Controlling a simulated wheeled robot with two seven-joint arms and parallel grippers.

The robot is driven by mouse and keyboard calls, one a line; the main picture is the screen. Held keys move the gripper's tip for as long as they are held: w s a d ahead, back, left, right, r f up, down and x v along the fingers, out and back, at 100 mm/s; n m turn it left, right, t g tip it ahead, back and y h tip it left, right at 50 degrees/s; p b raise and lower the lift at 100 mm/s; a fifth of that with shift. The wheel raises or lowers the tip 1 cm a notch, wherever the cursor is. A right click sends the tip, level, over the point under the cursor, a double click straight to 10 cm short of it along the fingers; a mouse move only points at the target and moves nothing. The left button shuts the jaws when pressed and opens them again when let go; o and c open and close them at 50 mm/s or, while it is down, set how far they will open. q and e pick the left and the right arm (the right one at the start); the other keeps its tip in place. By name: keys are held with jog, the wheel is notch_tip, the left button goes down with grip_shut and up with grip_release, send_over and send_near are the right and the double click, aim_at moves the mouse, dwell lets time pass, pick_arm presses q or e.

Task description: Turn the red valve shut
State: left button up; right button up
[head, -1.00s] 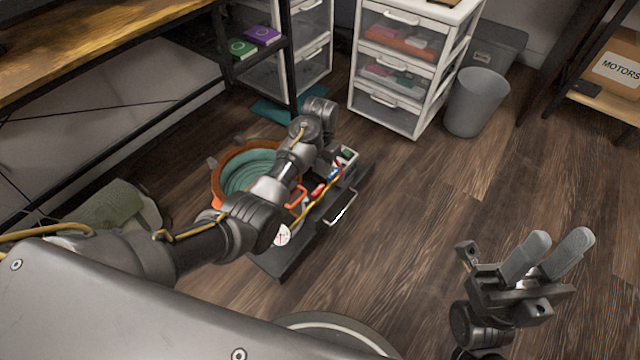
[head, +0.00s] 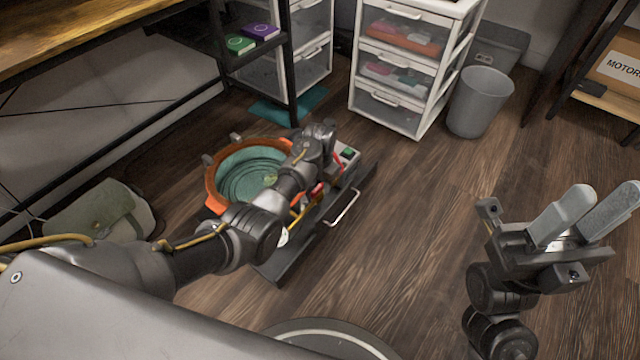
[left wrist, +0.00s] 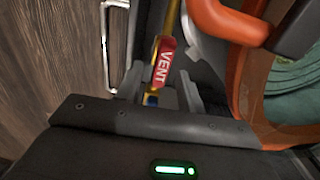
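A red valve piece lettered VENT (left wrist: 164,62) sits on a yellow pipe (left wrist: 172,15) in the left wrist view. In the head view a small red part (head: 317,189) shows beside my left forearm; I cannot tell whether it is the same piece. My left gripper (left wrist: 160,92) has its fingers apart, one on each side of the pipe at the lower end of the red piece. Contact cannot be made out. In the head view my left arm hides its fingers. My right gripper (head: 590,215) is open and empty, raised over the floor at the right.
The pipework stands on a dark base (head: 285,268) with a metal handle (head: 343,208). An orange-rimmed tub (head: 212,190) with a coiled green hose (head: 245,178) is close beside it. A drawer unit (head: 400,118) and grey bin (head: 478,102) stand behind. Floor at right is clear.

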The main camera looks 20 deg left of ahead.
pick_arm(q)
jog(key=shift+c, duration=0.2)
grip_shut()
